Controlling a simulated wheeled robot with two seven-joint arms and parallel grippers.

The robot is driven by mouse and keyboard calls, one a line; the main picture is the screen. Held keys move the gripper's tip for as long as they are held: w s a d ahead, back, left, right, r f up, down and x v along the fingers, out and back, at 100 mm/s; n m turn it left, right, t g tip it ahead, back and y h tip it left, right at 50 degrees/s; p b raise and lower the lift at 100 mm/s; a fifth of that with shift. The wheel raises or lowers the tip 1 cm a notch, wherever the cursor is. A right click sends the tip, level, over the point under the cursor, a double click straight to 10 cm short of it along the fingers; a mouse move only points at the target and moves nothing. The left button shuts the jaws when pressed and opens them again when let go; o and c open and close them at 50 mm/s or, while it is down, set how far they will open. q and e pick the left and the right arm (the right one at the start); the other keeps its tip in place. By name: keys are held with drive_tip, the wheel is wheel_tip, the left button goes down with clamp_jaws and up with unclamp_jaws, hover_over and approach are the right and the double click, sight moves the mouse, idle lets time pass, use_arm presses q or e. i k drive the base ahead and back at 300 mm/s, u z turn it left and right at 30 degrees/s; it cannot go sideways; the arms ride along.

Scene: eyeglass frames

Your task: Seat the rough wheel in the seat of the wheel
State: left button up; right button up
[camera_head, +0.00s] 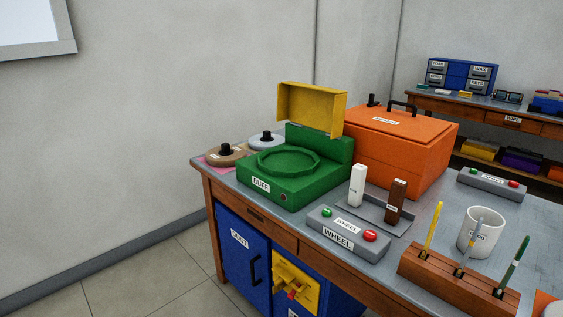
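Two wheels with black hubs lie at the far left end of the workbench: a brown wheel (229,158) and a light grey wheel (263,142). Their labels are too small to read, so I cannot tell by label which is the rough one. To their right is a green machine (262,196) marked BUFF. Its raised many-sided ring surrounds a round, empty-looking recess (286,161), apparently the wheel seat. The yellow cover (311,110) is tilted up, leaving the recess uncovered from above. Neither of my grippers is in view.
A button box (339,239) marked WHEEL stands at the front edge. Behind it is a grey tray (373,214) with a white and a brown block. An orange case (401,146), a white mug (482,238) and a wooden pen holder (450,276) crowd the right.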

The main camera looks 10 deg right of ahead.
sight(289, 163)
drive_tip(key=u, duration=0.8)
drive_tip(key=i, duration=1.25)
drive_tip(key=u, duration=0.6)
drive_tip(key=i, duration=1.7)
drive_tip(key=z, duration=0.7)
